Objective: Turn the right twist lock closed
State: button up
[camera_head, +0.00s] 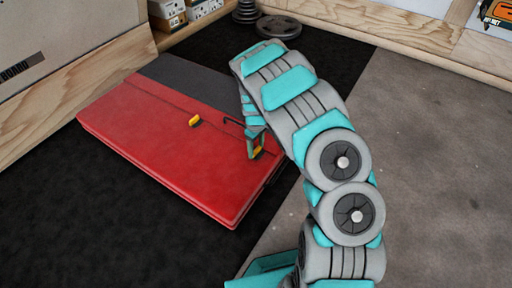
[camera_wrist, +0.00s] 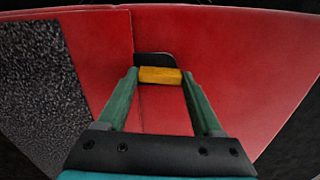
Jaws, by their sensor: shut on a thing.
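A red folded case or mat (camera_head: 150,140) lies on the black floor mat. The left twist lock (camera_head: 195,121), small and yellow, sits on its seam and is free of my gripper. The right twist lock (camera_head: 257,152) is at the near right part of the seam. My gripper (camera_head: 254,145) reaches down onto it. In the wrist view, the right twist lock (camera_wrist: 160,75) is a yellow bar between the green fingertips of my gripper (camera_wrist: 160,78), which are shut on its two ends. A dark plate (camera_wrist: 155,59) shows behind it.
A grey textured panel (camera_head: 205,83) covers the case's far side. Black weight plates (camera_head: 279,27) and boxes (camera_head: 168,9) stand at the back. A wooden board wall (camera_head: 75,85) is on the left. Grey floor (camera_head: 430,150) on the right is clear.

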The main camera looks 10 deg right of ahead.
jog(key=m+p, duration=0.1)
jog(key=m, duration=0.3)
jog(key=m+p, duration=0.1)
jog(key=m, duration=0.3)
jog(key=shift+m, duration=0.3)
jog(key=m, duration=0.4)
jog(key=shift+m+p, duration=0.3)
jog(key=shift+p, duration=0.05)
jog(key=shift+m, duration=1.8)
jog(key=o, duration=1.4)
jog(key=shift+c, duration=0.2)
jog(key=shift+r, duration=0.15)
